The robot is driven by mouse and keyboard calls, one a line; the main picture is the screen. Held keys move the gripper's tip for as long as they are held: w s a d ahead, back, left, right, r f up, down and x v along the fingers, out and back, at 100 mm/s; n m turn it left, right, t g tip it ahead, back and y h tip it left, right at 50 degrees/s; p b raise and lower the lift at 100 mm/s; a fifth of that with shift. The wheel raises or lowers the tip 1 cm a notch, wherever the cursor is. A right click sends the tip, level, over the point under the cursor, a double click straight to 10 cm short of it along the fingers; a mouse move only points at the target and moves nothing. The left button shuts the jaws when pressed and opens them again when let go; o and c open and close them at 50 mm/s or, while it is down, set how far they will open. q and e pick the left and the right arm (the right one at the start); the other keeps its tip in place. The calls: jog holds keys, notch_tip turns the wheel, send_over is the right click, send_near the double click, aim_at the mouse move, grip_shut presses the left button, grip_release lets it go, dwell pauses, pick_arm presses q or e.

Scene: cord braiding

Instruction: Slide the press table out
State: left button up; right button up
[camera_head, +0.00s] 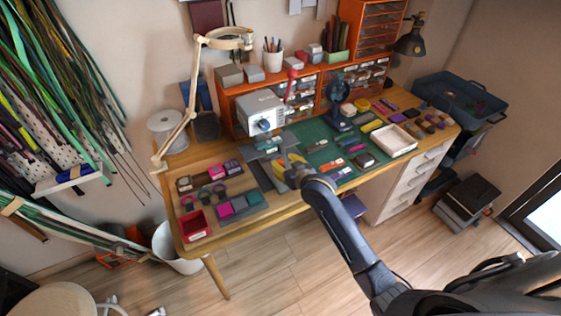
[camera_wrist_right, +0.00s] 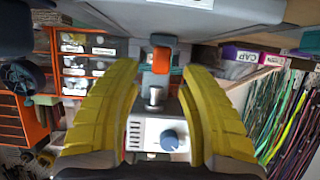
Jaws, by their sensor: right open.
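The press is a pale grey-white box (camera_head: 258,106) with a blue knob, standing at the back of the bench. In the right wrist view its front (camera_wrist_right: 150,138) and blue knob (camera_wrist_right: 170,140) show upside down. A grey plate, which looks like the press table (camera_head: 265,147), lies low in front of it. In the wrist view a grey tab with an orange end (camera_wrist_right: 162,58) shows beyond and between my yellow fingertips. My right gripper (camera_head: 291,168) is open and empty in front of the press, apart from the tab (camera_wrist_right: 165,75). My left gripper is not in view.
A cream lamp arm (camera_head: 178,140) stands left of the press. A dark blue clamp-like device (camera_head: 337,95) stands to its right. Orange drawers (camera_head: 370,78) line the back.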

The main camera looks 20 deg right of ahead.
aim_at(273, 153)
jog(key=shift+x, duration=1.45)
grip_shut()
